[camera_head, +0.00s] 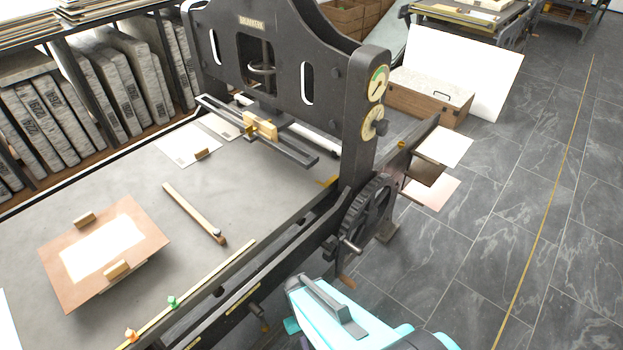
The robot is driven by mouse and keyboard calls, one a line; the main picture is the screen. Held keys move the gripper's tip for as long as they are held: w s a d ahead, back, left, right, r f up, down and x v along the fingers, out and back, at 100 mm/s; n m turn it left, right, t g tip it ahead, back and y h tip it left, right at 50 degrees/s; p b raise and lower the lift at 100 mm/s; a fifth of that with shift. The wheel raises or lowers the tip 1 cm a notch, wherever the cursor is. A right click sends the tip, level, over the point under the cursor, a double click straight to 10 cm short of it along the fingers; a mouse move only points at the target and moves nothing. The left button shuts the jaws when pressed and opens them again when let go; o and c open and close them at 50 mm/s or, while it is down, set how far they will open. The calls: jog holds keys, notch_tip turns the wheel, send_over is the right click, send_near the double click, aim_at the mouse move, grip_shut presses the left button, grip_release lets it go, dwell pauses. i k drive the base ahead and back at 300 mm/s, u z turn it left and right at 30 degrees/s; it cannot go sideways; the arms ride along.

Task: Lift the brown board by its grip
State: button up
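The brown board (65,275) lies on the grey press bed at the lower left. A white sheet (95,252) covers much of its middle. One small wooden grip (117,269) stands near its front edge, and a similar wooden block (84,219) is at its back left edge. The board looks slightly raised above the bed along its front right side. My teal arm shows at the bottom centre, to the right of the board and well apart from it. My gripper's fingers do not show.
A wooden stick (193,213) lies on the bed (205,270) right of the board. A rail with green (172,302) and orange (131,335) markers runs along the front edge. The black press frame (330,110) and its spoked wheel (368,215) stand behind my arm.

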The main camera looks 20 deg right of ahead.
aim_at(103, 247)
jog(key=u, duration=0.45)
jog(key=k, duration=1.35)
jog(key=u, duration=1.2)
jog(key=i, duration=0.75)
jog(key=u, duration=0.75)
jog(key=i, duration=0.55)
jog(key=u, duration=0.05)
